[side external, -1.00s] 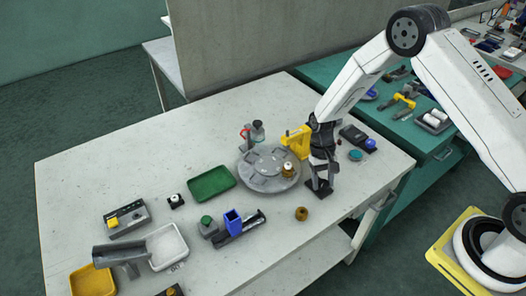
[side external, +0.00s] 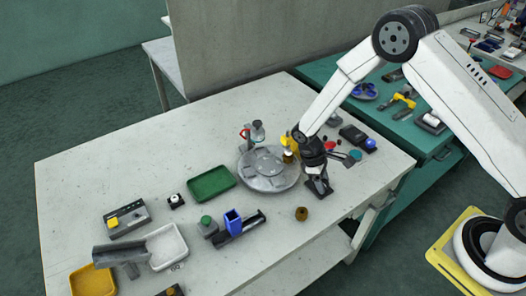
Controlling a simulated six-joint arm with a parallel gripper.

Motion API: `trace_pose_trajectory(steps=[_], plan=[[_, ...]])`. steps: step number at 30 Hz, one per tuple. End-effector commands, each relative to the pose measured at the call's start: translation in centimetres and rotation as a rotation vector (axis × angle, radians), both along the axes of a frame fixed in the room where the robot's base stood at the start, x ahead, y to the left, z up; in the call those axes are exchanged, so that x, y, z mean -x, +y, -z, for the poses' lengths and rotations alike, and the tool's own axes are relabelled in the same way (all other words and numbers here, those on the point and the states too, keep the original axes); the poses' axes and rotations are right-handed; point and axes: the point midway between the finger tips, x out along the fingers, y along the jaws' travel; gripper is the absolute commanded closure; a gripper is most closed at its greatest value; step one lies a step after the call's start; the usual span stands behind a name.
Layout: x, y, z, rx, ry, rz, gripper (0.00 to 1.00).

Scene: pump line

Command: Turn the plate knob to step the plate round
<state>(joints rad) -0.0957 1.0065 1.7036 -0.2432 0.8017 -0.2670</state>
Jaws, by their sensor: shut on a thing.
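The round grey plate (side external: 268,184) lies on the white table, with flat pockets in its top. A small brown bottle (side external: 288,157) stands on its far right part, partly hidden by my arm. The plate knob sits just right of the plate on a dark base (side external: 321,190); my fingers hide most of it. My gripper (side external: 317,172) is over that base with its wrist tilted, and its jaws are shut on the knob. The exact contact is too small to see.
A yellow block (side external: 285,141) stands behind the plate, close to my wrist. A red-handled stand (side external: 256,132) is at the plate's far edge. A brass ring (side external: 301,213) lies in front. A green tray (side external: 211,183) lies left. The table's far left is clear.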

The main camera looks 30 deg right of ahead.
Motion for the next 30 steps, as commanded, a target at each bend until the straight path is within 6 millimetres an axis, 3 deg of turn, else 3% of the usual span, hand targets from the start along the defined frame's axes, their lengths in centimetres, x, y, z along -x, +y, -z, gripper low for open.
trace_pose_trajectory(steps=[12,26,27,30], plan=[[-0.09,0.07,-0.12,0.0,-0.004,-0.206,1.0],[-0.11,0.08,-0.12,0.0,-0.005,-0.222,1.0],[-0.11,0.08,-0.12,0.0,-0.005,-0.222,0.42],[-0.09,0.08,-0.09,0.0,-0.005,-0.222,0.13]])
